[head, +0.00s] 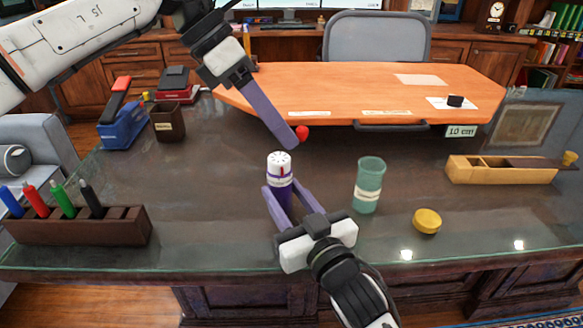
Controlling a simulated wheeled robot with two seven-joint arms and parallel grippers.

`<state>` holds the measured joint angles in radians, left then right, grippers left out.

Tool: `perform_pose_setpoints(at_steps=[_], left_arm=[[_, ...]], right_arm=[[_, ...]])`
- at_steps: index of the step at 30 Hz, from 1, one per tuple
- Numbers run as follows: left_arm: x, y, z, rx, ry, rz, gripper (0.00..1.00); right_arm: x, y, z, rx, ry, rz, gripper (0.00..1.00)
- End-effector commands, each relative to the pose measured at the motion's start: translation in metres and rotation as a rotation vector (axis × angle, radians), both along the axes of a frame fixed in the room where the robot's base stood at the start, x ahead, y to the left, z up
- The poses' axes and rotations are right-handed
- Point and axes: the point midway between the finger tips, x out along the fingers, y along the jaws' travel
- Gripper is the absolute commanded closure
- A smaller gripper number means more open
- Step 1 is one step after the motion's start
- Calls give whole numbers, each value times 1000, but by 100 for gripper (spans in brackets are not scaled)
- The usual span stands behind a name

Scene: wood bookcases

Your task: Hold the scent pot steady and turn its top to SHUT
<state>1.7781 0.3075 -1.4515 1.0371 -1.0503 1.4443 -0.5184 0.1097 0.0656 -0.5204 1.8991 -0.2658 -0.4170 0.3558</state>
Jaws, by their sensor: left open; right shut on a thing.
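The scent pot (279,182) stands upright on the dark glass-topped desk. It has a dark purple body and a white top (279,160) with small holes and a red mark on its front side. My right gripper (279,190) comes from the front and is shut on the pot's body, one purple finger on each side. My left gripper (288,138) is above and behind the pot, pointing down to the right, apart from the top. Its fingers overlap in this view, so the gap between them is hidden. Any lettering on the pot is too small to read.
A wooden box (500,172) is farther right. A pen rack (80,227), brown cup (167,123) and blue stapler (122,128) are left. An orange board (340,90) and red ball (302,132) lie behind.

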Motion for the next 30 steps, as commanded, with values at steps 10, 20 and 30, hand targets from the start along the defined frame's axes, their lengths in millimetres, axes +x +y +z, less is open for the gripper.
perform_pose_setpoints(at_steps=[10, 20, 30], left_arm=[[-43, -54, 0, -747, 876, 531, 48], [-22, 14, -28, -1092, 1973, 1173, 48], [-29, 56, -89, 1076, -2478, -1512, 48]], right_arm=[[0, 0, 0, 0, 0, 0, 91], [0, 0, 0, 0, 0, 0, 91], [0, 0, 0, 0, 0, 0, 91]])
